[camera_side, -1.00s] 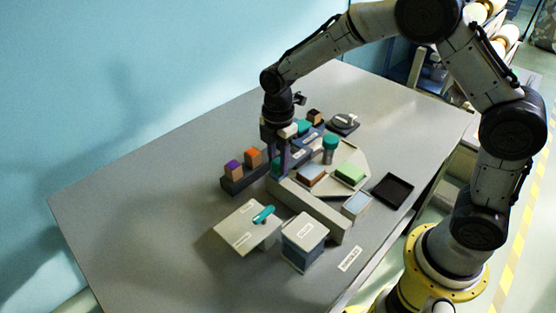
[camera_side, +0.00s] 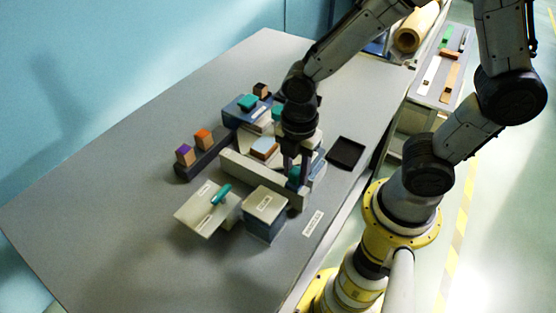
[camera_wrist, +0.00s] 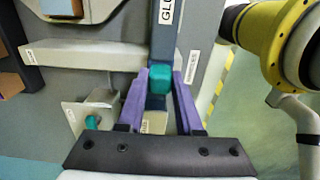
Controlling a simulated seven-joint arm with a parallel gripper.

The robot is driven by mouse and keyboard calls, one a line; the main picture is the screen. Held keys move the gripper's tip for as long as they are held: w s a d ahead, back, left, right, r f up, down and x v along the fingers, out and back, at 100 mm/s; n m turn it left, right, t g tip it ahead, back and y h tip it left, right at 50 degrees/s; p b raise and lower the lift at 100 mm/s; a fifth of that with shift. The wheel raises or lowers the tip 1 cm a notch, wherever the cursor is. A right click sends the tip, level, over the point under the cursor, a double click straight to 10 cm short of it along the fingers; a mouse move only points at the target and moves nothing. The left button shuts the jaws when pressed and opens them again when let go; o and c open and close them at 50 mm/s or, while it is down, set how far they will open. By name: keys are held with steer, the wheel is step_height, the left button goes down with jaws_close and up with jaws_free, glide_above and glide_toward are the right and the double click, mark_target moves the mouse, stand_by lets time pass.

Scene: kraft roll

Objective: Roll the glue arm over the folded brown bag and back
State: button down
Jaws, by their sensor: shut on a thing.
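My gripper (camera_side: 296,172) points down at the front right end of a long pale bar (camera_side: 245,172). In the wrist view its purple fingers (camera_wrist: 160,88) are closed on a teal grip (camera_wrist: 160,78). The teal grip also shows between the fingers in the side view. A grey part lettered "GLU" (camera_wrist: 168,25), seemingly the glue arm, runs away beyond the grip. A small brown-and-pale piece (camera_side: 264,148) sits on the pale plate behind the bar. I cannot tell whether it is the folded bag. My wrist hides part of the plate.
A dark rack (camera_side: 205,155) with purple-topped and orange-topped blocks stands left. A pale board with a teal handle (camera_side: 221,194) and a lidded box (camera_side: 265,212) stand in front. A black tray (camera_side: 346,153) lies right. The table's left side is clear.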

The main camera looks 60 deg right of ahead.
steer(key=shift+s, duration=0.3)
steer(key=c, duration=0.6)
jaws_free()
steer(key=shift+s, duration=0.1)
steer(key=shift+o, duration=0.2)
step_height(320, 180, up, 14)
steer(key=shift+d, duration=0.1)
